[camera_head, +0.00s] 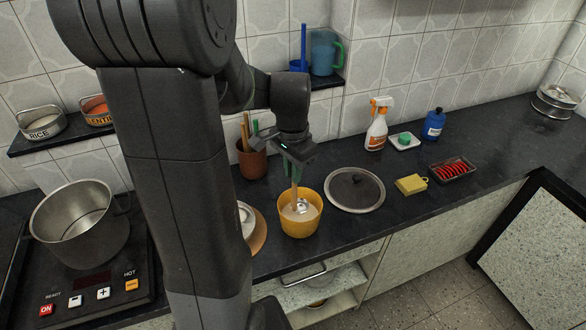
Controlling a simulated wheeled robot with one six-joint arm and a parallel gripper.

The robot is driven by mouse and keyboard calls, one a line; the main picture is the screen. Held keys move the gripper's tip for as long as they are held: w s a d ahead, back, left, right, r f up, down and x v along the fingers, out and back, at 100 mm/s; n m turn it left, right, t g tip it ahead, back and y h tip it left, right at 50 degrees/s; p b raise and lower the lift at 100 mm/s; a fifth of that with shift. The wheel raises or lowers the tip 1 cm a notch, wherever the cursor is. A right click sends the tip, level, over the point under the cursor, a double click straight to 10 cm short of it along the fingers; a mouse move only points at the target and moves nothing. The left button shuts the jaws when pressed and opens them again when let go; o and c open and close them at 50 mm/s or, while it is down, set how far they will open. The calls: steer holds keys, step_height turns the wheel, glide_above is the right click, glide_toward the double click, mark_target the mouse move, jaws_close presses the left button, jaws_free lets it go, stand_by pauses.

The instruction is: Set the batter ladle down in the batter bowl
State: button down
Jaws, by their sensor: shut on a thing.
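The batter bowl (300,230) is a yellow-orange bowl with pale batter in it, standing near the counter's front edge. My gripper (295,176) is above the bowl, pointing down, shut on the upper part of the ladle's handle. The batter ladle (294,196) has a light wooden-coloured handle that runs down into the bowl's opening. A shiny metal part shows inside the rim. I cannot tell whether the ladle touches the batter or the bowl's bottom.
A round grey lid (355,201) lies right of the bowl. A yellow sponge (411,184) and a dark tray (453,173) with red items are farther right. A brown utensil pot (252,163) stands behind. A steel pot (80,225) sits on the hob at left.

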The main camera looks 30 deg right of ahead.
mark_target(293, 185)
steer(key=shift+f+b, duration=2)
steer(key=shift+f, duration=0.85)
steer(key=c, duration=1.4)
jaws_free()
steer(key=shift+o, duration=0.2)
step_height(293, 185, up, 14)
steer(key=shift+a+f, duration=0.1)
step_height(293, 185, down, 14)
steer(key=shift+r, duration=0.35)
